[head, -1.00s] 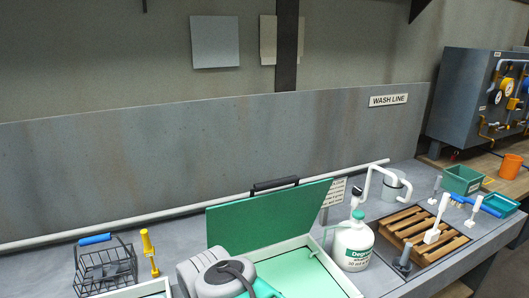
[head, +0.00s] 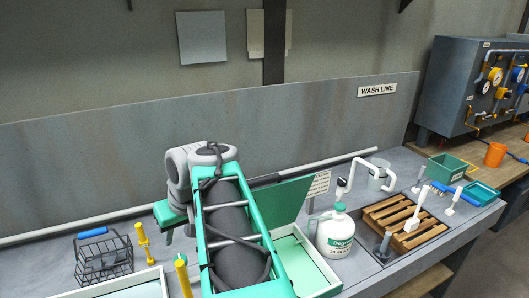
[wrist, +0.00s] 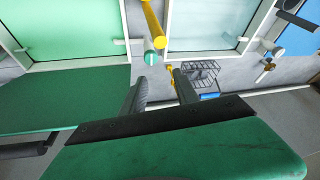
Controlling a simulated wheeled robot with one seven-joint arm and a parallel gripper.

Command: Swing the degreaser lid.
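The degreaser lid (head: 290,198) is a green panel standing raised at the back of its pale green tank (head: 305,262) in the head view. My arm covers its left part. In the wrist view the lid (wrist: 70,98) lies at left, below the tank (wrist: 75,35). A dark bar, which looks like the lid's handle (wrist: 22,150), shows beyond the lid's edge. My gripper (wrist: 160,78) points its two dark fingers apart with nothing between them, to the right of the lid and not touching it. In the head view the fingers are mostly hidden behind my arm.
A white degreaser jug (head: 337,236) stands right of the tank. A wire basket (head: 103,258), a yellow post (head: 144,243) and a second basin (wrist: 207,22) are on the left. A wooden rack (head: 405,220) lies at right. A pale pipe runs along the back wall.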

